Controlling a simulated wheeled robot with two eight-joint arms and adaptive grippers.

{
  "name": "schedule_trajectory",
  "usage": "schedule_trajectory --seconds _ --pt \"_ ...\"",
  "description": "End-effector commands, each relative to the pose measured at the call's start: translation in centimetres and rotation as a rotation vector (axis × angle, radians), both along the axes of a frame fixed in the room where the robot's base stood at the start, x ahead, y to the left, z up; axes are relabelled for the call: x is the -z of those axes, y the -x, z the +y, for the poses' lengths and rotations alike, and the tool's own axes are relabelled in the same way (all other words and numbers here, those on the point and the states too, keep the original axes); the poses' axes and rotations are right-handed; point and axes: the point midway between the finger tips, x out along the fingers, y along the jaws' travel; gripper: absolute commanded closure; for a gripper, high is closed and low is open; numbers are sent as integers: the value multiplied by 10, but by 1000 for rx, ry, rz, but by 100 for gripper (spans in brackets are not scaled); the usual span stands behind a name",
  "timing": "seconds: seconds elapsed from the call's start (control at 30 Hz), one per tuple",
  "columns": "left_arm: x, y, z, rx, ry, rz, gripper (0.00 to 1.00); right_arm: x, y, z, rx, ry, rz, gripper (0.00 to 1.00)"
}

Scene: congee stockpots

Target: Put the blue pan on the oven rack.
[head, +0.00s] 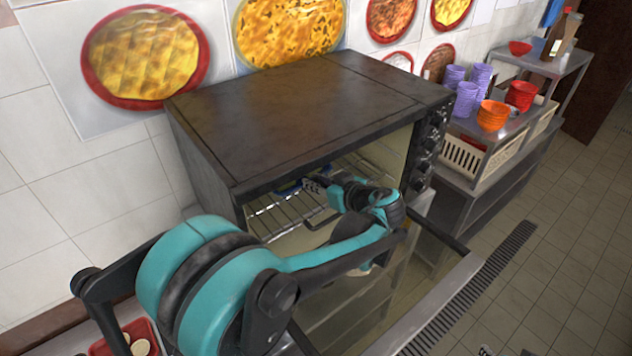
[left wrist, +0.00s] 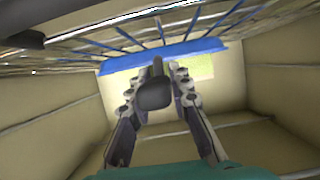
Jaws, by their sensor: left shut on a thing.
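The blue pan (head: 288,189) is inside the oven, and only a small blue strip of it shows in the head view beside my left gripper (head: 318,186). In the left wrist view, the pan's blue edge (left wrist: 205,46) spans the upper middle, and its dark handle (left wrist: 155,95) points back between the fingers. My left gripper is shut on this handle. The oven rack (head: 283,217) is a wire grid inside the oven; its bars (left wrist: 75,62) also cross the top of the left wrist view. I cannot tell whether the pan rests on the rack. My right gripper is out of view.
The oven (head: 300,105) stands against the tiled wall with its front open, its side walls and top edge close around my left arm. Knobs (head: 428,150) line its right side. A metal shelf unit (head: 500,150) with stacked bowls stands to the right.

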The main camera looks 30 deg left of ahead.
Motion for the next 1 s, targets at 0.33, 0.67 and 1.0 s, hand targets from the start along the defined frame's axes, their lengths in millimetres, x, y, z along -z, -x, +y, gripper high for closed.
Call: schedule_trajectory --seconds 0.33,0.67,1.0 --pt "5 0 0 0 1 0 100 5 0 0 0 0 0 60" --pt "5 0 0 0 1 0 56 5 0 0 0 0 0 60" --pt "1 3 -10 2 1 0 56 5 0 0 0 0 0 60"
